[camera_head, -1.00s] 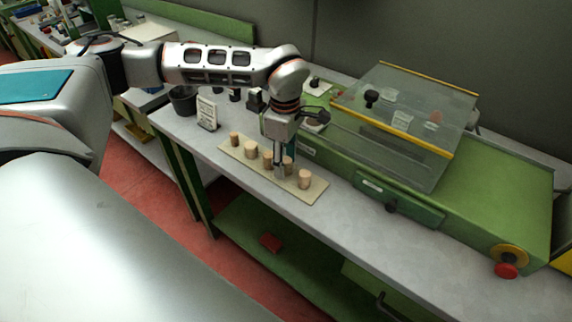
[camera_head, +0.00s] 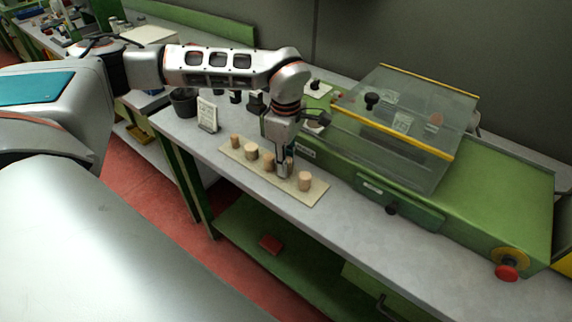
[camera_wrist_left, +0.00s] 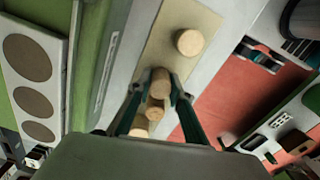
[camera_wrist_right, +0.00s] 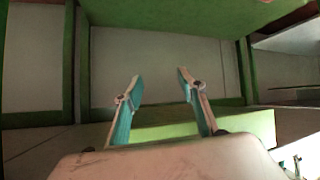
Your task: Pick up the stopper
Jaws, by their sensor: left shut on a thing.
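Several light-brown cork stoppers stand in a row on a thin beige board (camera_head: 318,189) on the workbench. My left gripper (camera_head: 284,166) is at the second stopper from the right, and its fingers hide most of that stopper. In the left wrist view this held stopper (camera_wrist_left: 160,82) sits between the two fingers, which are shut on it. I cannot tell whether it is clear of the board. The rightmost stopper (camera_head: 304,181) stands free beside the gripper. The other stoppers (camera_head: 251,151) stand to the left. My right gripper (camera_wrist_right: 159,88) is open and empty in the right wrist view.
A green machine with a clear, yellow-edged cover (camera_head: 405,115) stands behind the board, close to my left gripper. A small white sign (camera_head: 207,115) and a black cup (camera_head: 184,101) stand to the left. The grey bench (camera_head: 370,245) is clear in front on the right.

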